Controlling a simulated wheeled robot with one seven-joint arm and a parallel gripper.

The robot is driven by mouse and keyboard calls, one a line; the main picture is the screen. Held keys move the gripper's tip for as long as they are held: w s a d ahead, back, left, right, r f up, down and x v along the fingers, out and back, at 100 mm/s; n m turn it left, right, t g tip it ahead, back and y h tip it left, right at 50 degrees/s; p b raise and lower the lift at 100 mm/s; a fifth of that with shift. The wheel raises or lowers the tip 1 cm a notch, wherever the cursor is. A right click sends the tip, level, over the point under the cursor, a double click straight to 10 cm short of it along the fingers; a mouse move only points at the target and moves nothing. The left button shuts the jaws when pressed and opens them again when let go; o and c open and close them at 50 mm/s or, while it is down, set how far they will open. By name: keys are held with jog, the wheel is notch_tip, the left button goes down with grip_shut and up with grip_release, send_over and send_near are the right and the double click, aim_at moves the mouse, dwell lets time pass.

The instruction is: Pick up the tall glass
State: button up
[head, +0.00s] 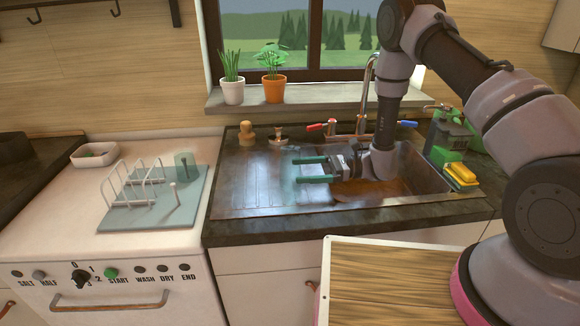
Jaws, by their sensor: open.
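A clear, slightly teal glass (185,160) stands at the back right of the dish rack, around or in front of a dark peg; I cannot tell which. It is the only glass I can make out clearly.
A wooden stopper-like object (246,134) and the tap (365,90) stand behind the drainboard (250,185). Potted plants (273,88) sit on the sill. A yellow sponge (461,173) lies right of the sink. A wooden-topped surface (390,285) is in front.

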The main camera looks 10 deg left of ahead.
aim_at(290, 169)
jog(key=shift+x, duration=1.95)
jog(key=shift+r, duration=0.1)
grip_shut()
jog(key=shift+r, duration=0.15)
